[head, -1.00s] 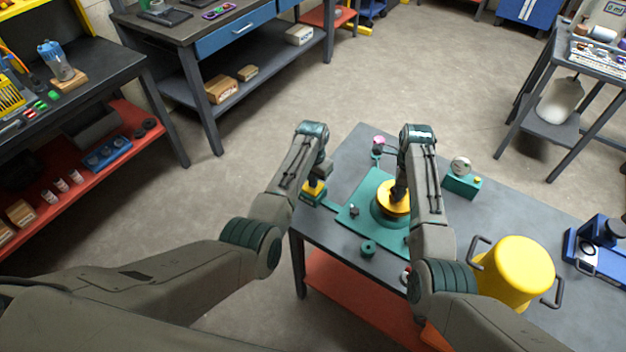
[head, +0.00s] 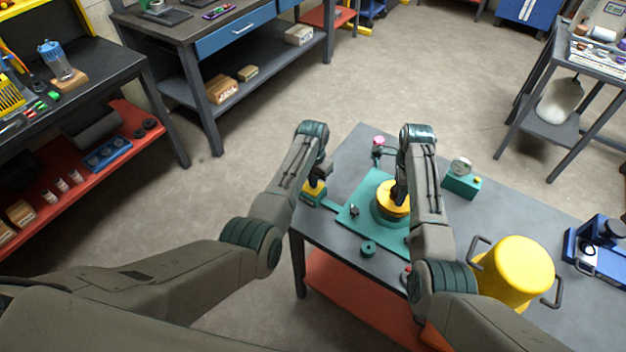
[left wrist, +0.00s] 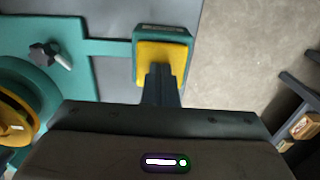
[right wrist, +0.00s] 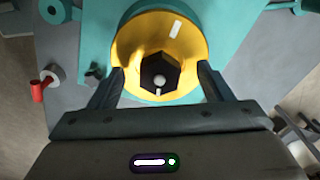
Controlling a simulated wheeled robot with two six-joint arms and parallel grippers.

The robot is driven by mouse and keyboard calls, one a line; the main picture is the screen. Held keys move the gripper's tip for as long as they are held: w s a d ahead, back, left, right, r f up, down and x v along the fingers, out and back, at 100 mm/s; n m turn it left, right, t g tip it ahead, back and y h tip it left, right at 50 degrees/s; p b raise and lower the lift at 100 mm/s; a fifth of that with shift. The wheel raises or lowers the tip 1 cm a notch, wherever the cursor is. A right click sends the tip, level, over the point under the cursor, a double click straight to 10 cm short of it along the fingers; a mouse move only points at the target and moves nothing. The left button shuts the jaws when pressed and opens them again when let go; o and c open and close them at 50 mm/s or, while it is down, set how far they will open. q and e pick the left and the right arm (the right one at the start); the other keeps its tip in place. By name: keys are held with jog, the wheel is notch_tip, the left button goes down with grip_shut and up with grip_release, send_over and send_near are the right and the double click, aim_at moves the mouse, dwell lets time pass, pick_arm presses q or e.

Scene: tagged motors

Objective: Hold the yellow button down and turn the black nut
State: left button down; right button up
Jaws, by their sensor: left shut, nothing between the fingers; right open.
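The yellow button (left wrist: 160,60) sits in a green housing at the table's left edge; it also shows in the head view (head: 314,187). My left gripper (left wrist: 161,72) is shut and empty, with its fingertips over the button's face, seemingly touching it; how far the button is pressed I cannot tell. The black nut (right wrist: 160,72) is a dark hexagon at the centre of a yellow disc (right wrist: 130,45) on a green base. My right gripper (right wrist: 161,78) is open, one finger on each side of the nut, apart from it in the picture. The head view hides the nut behind my right arm.
The green plate (head: 355,222) carries a small dark knob (head: 354,210). A green ring (head: 368,248) lies near the front edge. A pink-topped post (head: 378,142), a green gauge box (head: 462,185) and a large yellow pot (head: 515,272) stand around the plate.

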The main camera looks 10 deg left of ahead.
pick_arm(q)
jog(key=shift+f, duration=0.1)
pick_arm(e)
jog(key=n, duration=0.6)
jog(key=shift+s+n, duration=0.1)
jog(key=shift+n, duration=0.3)
jog(key=n, duration=0.6)
pick_arm(q)
jog(key=shift+s, duration=0.1)
pick_arm(e)
jog(key=shift+f, duration=0.2)
jog(key=shift+c, duration=0.2)
